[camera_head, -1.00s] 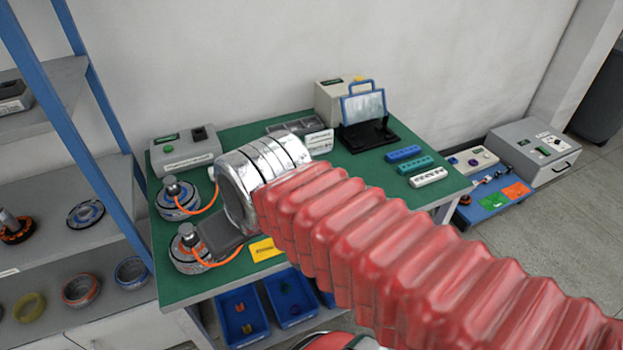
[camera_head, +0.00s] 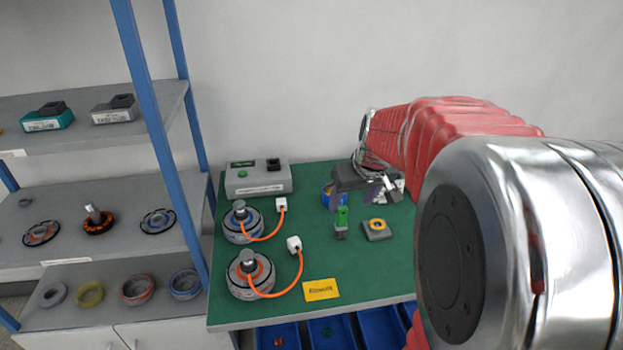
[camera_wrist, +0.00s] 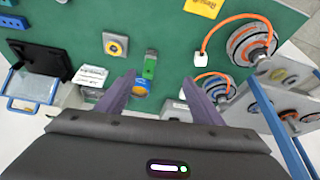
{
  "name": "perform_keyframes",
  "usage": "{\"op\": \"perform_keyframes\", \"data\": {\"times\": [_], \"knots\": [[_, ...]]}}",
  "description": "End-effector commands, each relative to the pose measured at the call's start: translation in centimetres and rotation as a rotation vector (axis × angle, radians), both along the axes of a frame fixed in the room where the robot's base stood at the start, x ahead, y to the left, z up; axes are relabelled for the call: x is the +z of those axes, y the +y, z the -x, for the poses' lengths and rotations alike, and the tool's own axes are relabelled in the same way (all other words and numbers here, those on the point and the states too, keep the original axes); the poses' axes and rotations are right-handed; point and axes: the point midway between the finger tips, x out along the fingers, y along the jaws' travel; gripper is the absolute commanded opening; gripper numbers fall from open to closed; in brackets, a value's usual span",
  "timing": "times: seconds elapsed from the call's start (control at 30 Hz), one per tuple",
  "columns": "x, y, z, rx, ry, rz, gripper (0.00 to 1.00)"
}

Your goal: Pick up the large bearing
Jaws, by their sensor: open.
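My gripper (camera_head: 372,192) is over the back of the green table in the head view. Its two fingers are spread and empty in the wrist view (camera_wrist: 158,75). No part is clearly recognisable as the large bearing. A round blue and orange piece (camera_wrist: 140,88) sits by the left finger in the wrist view, partly hidden; it also shows beside the gripper in the head view (camera_head: 327,193). A grey block with a yellow ring (camera_head: 377,229) lies in front of the gripper, with a green and grey piece (camera_head: 341,221) to its left.
Two motor units (camera_head: 250,274) with orange cables stand at the table's left, before a grey box (camera_head: 258,178). A yellow card (camera_head: 321,290) lies near the front edge. A shelf rack (camera_head: 115,235) with rings stands left. My arm hides the table's right side.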

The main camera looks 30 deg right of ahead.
Motion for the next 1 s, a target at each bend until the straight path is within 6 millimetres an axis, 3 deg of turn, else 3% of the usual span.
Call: {"op": "perform_keyframes", "data": {"times": [0.2,0.43,0.6,1.0], "knots": [[-3.4,-7.3,-1.6,-0.054,0.015,-0.007,0.61],[-6.3,-13.1,-2.0,-0.091,0.02,-0.008,0.61],[-7.0,-14.2,-2.1,-0.097,0.02,-0.007,0.61],[-7.5,-14.2,-2.3,-0.097,0.021,-0.008,0.61]]}}
